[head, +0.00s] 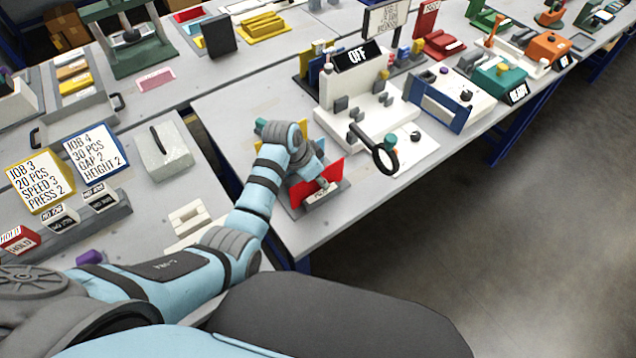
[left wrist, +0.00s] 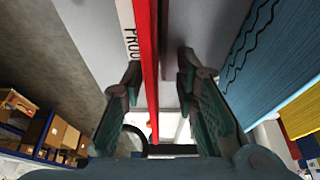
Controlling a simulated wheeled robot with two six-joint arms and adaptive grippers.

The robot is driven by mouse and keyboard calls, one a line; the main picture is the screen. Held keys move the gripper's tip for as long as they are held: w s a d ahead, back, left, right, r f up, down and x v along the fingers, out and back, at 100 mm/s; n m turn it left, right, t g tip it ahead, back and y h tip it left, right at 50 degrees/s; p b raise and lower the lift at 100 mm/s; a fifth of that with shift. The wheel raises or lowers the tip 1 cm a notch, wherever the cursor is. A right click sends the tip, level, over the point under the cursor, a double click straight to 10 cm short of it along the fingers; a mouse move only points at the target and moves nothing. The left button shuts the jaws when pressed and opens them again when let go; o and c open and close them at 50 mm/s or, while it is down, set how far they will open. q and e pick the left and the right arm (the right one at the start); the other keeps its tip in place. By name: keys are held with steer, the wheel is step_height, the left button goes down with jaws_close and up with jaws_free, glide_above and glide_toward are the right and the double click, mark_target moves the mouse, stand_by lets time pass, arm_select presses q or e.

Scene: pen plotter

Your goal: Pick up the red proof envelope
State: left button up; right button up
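The red proof envelope (head: 327,176) stands upright in a grey holder on the middle table. A white label reading PROO, cut off, lies beside it in the left wrist view. There the envelope (left wrist: 146,60) shows as a thin red edge running between the two fingers of my left gripper (left wrist: 160,98). The fingers are apart, with a wide gap to the right of the envelope and a smaller one to its left. In the head view the left gripper (head: 311,168) is over the holder, mostly hidden by my wrist. My right gripper is not in view.
A blue envelope (left wrist: 270,65) with wavy lines stands beside the red one, and a yellow one (left wrist: 302,110) farther over. A white plotter machine (head: 352,100) with an OFF sign and a dark ring (head: 385,160) stand close on the right. Job cards (head: 95,150) are at left.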

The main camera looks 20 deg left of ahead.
arm_select(q)
steer(key=shift+s+r, duration=0.1)
steer(key=shift+r, duration=0.05)
steer(key=shift+s+r, duration=0.15)
steer(key=shift+s, duration=0.05)
steer(key=shift+c, duration=1)
steer(key=shift+s+r, duration=0.1)
steer(key=shift+s, duration=0.1)
steer(key=c, duration=0.4)
jaws_close()
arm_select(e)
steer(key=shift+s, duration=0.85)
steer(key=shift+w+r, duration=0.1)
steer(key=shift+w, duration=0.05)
